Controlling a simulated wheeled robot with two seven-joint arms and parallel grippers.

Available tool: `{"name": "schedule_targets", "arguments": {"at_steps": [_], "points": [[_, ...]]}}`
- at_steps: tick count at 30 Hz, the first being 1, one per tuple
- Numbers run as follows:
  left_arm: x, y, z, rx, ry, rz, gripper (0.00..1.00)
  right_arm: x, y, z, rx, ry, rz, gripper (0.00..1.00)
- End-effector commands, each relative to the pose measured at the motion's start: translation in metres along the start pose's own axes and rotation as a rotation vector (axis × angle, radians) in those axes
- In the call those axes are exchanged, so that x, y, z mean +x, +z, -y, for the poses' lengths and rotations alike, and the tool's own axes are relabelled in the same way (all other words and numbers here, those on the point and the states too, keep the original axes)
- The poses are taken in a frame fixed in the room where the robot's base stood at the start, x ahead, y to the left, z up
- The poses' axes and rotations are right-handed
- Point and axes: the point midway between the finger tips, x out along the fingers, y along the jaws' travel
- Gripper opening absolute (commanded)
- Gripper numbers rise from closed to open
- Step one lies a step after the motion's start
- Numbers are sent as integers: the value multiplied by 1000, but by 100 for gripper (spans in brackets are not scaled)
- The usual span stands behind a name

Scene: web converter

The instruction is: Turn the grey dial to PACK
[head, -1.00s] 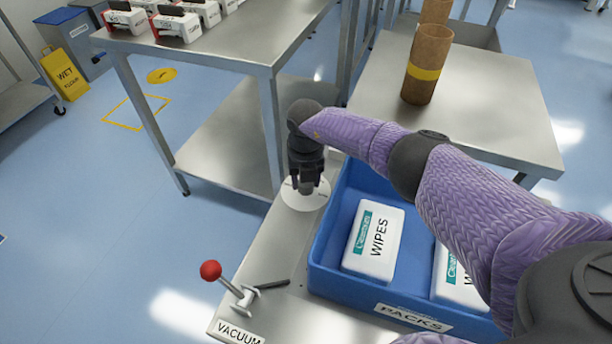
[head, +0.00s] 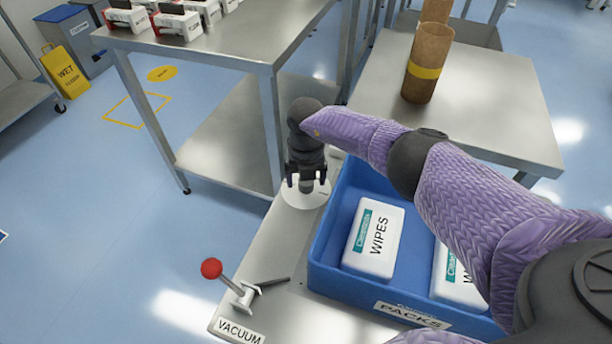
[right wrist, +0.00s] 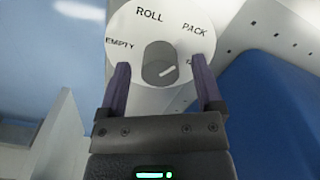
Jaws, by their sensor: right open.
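A round white dial plate (head: 298,201) lies at the far end of the metal bench top. In the right wrist view the plate (right wrist: 150,32) reads EMPTY, ROLL and PACK, plus a label at the right partly hidden by a finger. The grey dial knob (right wrist: 157,56) is at its centre. A pale line on the knob slants to the right and slightly up, toward the partly hidden label, below PACK. My right gripper (head: 306,182) is open over the knob, one finger on each side, with gaps visible in the wrist view. My left gripper is out of view.
A blue bin (head: 325,243) with white wipes packs (head: 360,258) stands close to the right of the dial. A red-knobbed lever (head: 211,268) stands at the front left by the VACUUM label. A steel table (head: 262,48) stands behind the dial.

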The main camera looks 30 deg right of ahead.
Motion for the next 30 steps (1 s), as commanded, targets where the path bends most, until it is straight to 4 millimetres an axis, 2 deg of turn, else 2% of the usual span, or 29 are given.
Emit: {"name": "schedule_targets", "arguments": {"at_steps": [2,5,12,15,20,30], "points": [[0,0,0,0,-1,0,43,0,0,0,0,0,0,84],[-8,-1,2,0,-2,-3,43,-13,0,0,0,0,1,84],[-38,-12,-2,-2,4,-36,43,-76,1,0,-2,2,5,84],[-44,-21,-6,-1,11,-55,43,-92,1,0,0,1,3,84],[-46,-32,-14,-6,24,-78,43,-100,0,0,-1,0,0,84],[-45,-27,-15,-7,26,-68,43,-99,0,0,0,0,-1,84]]}}
